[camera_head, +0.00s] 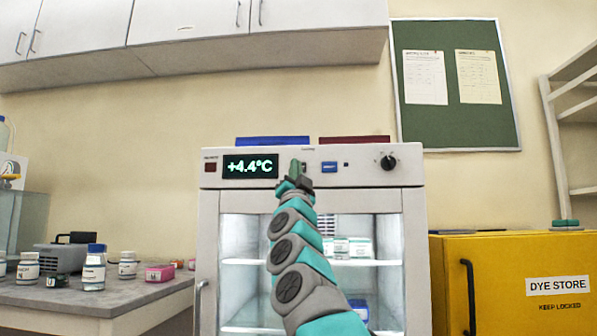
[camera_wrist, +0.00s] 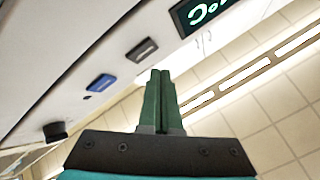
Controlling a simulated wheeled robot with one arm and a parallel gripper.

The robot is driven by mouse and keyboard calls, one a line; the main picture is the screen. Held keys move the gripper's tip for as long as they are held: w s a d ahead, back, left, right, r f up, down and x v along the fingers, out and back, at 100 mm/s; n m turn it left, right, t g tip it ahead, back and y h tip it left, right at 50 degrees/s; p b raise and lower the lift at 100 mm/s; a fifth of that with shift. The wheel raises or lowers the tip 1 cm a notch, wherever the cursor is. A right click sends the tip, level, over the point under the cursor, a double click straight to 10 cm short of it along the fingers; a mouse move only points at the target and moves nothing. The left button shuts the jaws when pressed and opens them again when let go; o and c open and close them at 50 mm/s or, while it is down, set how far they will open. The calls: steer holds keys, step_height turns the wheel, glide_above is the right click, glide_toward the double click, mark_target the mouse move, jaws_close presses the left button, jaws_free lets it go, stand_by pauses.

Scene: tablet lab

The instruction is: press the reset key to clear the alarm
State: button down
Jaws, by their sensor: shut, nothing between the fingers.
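The white cabinet's control panel (camera_head: 440,0) is not marked there; the panel strip (camera_head: 365,178) carries a display (camera_head: 263,166) reading +4.4°C. A blue key (camera_head: 329,167) sits right of my gripper and also shows in the wrist view (camera_wrist: 101,82). A dark grey key (camera_wrist: 141,49) lies between the blue key and the display; in the head view my gripper mostly covers it. The key labels are too small to read, so I cannot tell which is reset. My gripper (camera_head: 295,163) is shut and empty, its green fingers (camera_wrist: 160,72) in front of the panel; contact cannot be told.
A black knob (camera_head: 388,162) is at the panel's right and a dark red square (camera_head: 210,167) at its left. A glass-fronted compartment is below. A bench (camera_head: 110,298) with bottles stands left, a yellow dye store cabinet (camera_head: 490,265) right.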

steer(key=s+b, duration=0.1)
steer(key=s, duration=0.2)
steer(key=shift+s+b, duration=0.3)
steer(key=shift+s, duration=0.1)
stand_by(0.5)
